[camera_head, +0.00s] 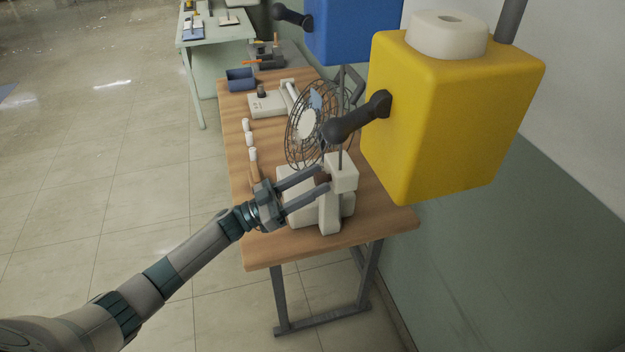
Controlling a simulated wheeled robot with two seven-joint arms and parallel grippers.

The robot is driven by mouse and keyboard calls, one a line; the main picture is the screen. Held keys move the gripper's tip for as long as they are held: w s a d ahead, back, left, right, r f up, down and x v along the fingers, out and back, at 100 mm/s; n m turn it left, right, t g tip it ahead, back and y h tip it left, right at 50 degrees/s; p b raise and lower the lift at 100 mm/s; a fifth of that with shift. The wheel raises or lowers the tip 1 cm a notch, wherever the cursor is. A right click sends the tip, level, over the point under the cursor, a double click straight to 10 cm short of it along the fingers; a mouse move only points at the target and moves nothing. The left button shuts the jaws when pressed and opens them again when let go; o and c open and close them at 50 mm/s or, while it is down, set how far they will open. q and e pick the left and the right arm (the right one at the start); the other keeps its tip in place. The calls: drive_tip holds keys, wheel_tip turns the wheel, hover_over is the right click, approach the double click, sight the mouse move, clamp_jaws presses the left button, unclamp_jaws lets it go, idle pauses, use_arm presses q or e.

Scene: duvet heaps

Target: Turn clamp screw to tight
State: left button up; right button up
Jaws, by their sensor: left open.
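A fan with a dark wire cage (298,148) stands near the front end of the wooden table. Its white base (332,218) rests on the tabletop. A white clamp block (343,176) sits on the thin upright rod above the base. A small dark knob (321,179), seemingly the clamp screw, shows at the block's left side. My left gripper (326,178) reaches in from the left, its two fingers apart on either side of the knob. I cannot tell whether the fingers touch it. The screw's tightness cannot be seen. My right gripper is out of view.
A yellow box (440,120) with a dark handle overhangs the table's right side, near the fan. A blue box (352,30) is behind it. A white device (268,104) and blue holder (240,79) stand farther back. The left floor is clear.

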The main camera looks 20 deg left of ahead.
use_arm(q)
drive_tip(key=shift+c, duration=0.7)
drive_tip(key=c, duration=0.9)
